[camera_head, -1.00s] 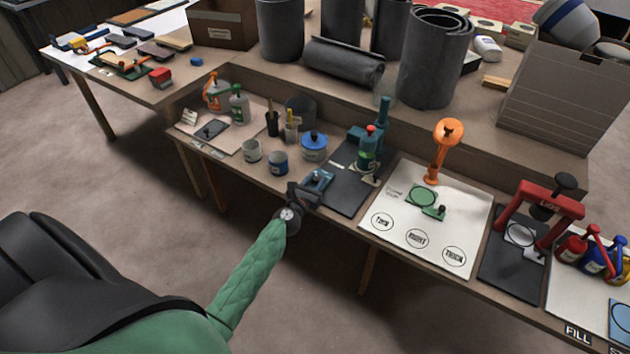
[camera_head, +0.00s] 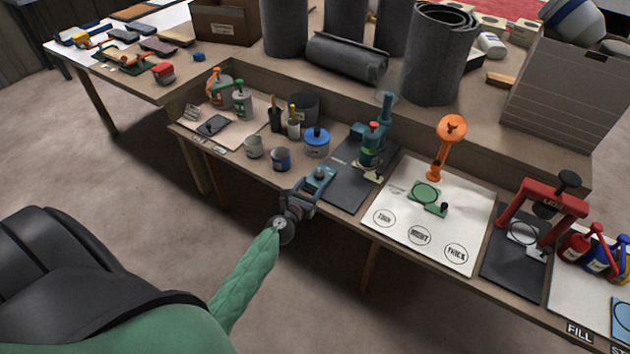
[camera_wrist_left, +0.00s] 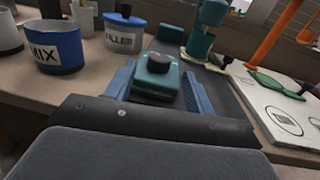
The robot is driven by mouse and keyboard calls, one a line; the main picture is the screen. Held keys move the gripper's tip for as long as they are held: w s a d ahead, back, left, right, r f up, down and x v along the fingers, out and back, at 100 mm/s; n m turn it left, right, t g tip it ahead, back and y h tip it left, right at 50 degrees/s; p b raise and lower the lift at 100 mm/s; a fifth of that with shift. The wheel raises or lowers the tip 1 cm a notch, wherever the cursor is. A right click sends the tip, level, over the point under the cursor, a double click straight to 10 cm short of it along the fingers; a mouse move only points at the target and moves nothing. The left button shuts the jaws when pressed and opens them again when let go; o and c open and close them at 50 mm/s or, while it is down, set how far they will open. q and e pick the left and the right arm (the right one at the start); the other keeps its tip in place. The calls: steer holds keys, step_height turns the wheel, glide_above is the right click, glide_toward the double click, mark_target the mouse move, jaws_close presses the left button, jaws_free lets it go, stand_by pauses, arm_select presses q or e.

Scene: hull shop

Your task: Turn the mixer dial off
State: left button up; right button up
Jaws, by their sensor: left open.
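The mixer dial is a black knob (camera_wrist_left: 160,62) on top of a small teal box (camera_wrist_left: 156,82) in the left wrist view. In the head view the teal box (camera_head: 318,176) sits at the front edge of the dark mixer mat (camera_head: 347,189). The teal mixer (camera_head: 374,146) stands behind it on the same mat. My left gripper (camera_wrist_left: 158,82) is open, with its blue fingers on either side of the box. I cannot tell whether the fingers touch it. In the head view my left gripper (camera_head: 308,188) reaches in over the table edge. My right gripper is not in view.
A blue MIX cup (camera_wrist_left: 56,46) and a blue-lidded FILLER tub (camera_wrist_left: 122,34) stand left of the mat. To the right lies a white board (camera_head: 408,240) with an orange stand (camera_head: 447,150). A red press (camera_head: 540,212) stands farther right.

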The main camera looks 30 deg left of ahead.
arm_select(q)
steer(key=shift+s, duration=1.35)
